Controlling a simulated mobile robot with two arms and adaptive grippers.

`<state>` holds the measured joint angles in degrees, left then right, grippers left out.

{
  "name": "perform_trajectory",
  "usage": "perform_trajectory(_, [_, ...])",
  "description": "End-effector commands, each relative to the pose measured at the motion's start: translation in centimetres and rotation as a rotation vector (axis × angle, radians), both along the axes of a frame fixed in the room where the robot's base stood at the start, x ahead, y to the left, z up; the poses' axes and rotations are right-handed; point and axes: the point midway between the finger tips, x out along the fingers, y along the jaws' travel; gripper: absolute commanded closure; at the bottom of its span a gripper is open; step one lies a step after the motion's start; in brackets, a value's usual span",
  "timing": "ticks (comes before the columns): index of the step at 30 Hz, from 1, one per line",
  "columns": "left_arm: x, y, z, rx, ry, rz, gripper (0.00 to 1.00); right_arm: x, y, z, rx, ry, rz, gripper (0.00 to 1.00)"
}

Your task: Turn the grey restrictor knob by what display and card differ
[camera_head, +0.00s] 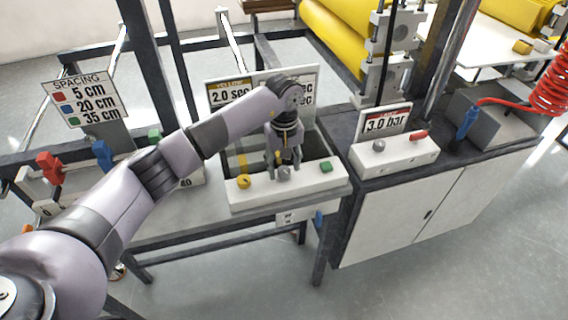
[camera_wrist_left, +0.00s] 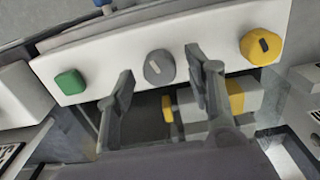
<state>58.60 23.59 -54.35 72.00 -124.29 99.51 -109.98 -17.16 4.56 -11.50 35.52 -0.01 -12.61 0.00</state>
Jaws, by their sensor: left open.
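The grey restrictor knob (camera_head: 284,174) sits on the front panel of a white box (camera_head: 250,201), between a yellow knob (camera_head: 244,181) and a green button (camera_head: 326,167). In the left wrist view the grey knob (camera_wrist_left: 159,67) is round with a light slanted mark and lies between my fingertips, with gaps on both sides. My left gripper (camera_head: 283,168) points down at it, open and empty. A yellow-headed card (camera_head: 230,95) reads 2.0 sec. The readout beside it (camera_head: 304,97) is mostly hidden by my arm; only "ec" endings show. My right gripper is out of view.
To the right, a white box (camera_head: 394,160) has a grey knob, a red lever and a 3.0 bar sign (camera_head: 388,122). At left stand a spacing sign (camera_head: 84,97) and red, blue and green clamps. A red coiled hose (camera_head: 551,92) hangs at far right.

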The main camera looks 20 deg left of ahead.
Motion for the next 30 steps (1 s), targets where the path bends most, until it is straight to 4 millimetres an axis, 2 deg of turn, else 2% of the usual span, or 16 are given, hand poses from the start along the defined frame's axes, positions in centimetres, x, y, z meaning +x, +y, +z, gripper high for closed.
perform_trajectory(5, [-0.02,-0.06,-0.93,-0.001,0.0,-0.001,0.52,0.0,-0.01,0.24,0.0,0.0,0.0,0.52])
perform_trajectory(12, [-0.01,-0.04,-1.03,-0.001,-0.001,-0.001,0.52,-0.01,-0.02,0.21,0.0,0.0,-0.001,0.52])
perform_trajectory(30, [-0.01,-0.04,-0.98,-0.001,-0.001,-0.001,0.91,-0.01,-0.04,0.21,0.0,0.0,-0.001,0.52])
